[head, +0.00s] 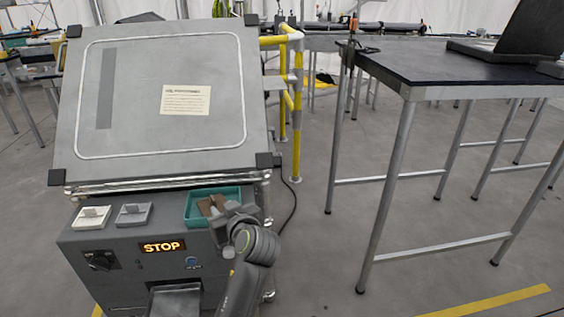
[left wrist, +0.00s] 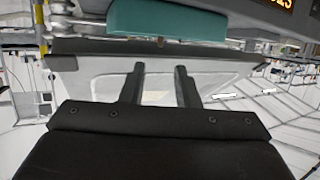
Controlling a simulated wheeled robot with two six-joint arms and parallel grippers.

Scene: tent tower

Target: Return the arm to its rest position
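My left arm (head: 246,262) reaches up from the bottom of the head view, in front of the grey machine (head: 120,262). Its gripper (head: 228,214) overlaps the front right part of a teal tray (head: 192,208) in the picture; I cannot tell whether they touch. In the left wrist view, the two dark fingers (left wrist: 159,70) stand apart with nothing visible between them. The teal tray (left wrist: 165,20) is at the top of that view, beyond the fingertips. A brown piece (head: 208,205) lies in the tray, partly hidden by the gripper. My right gripper is not in view.
The machine has a sloped grey panel (head: 140,135), a lit STOP sign (head: 162,246) and two small holders, one white (head: 92,217) and one grey (head: 133,214). A dark-topped table (head: 440,75) stands right. A yellow railing (head: 297,110) stands behind.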

